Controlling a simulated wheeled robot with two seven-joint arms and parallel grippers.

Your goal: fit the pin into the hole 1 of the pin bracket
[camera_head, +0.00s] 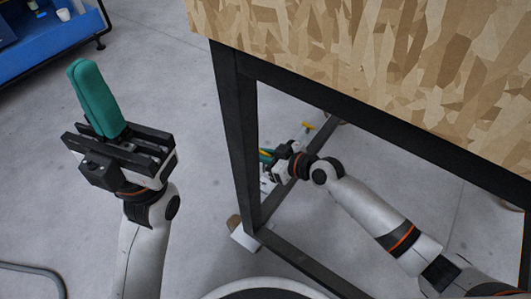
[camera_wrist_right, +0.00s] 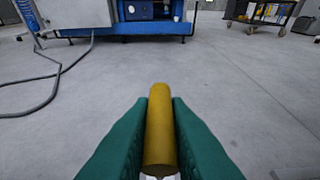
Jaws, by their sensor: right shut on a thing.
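My right gripper (camera_wrist_right: 160,115) is shut on a yellow cylindrical pin (camera_wrist_right: 160,135), which lies between its two teal fingers in the right wrist view. In the head view the right gripper (camera_head: 268,157) is small, low behind the black table leg, and the pin there is mostly hidden. My left gripper (camera_head: 95,97) is raised at the left of the head view, its teal fingers pressed together with nothing between them. I cannot make out the pin bracket or its hole 1 in either view.
A table with a wood-chip top (camera_head: 400,70) and a black frame (camera_head: 238,130) fills the right side; my right arm passes under it. A small yellow item (camera_head: 308,126) shows near the lower bar. A blue workbench (camera_head: 45,45) stands far left. Grey floor is open between.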

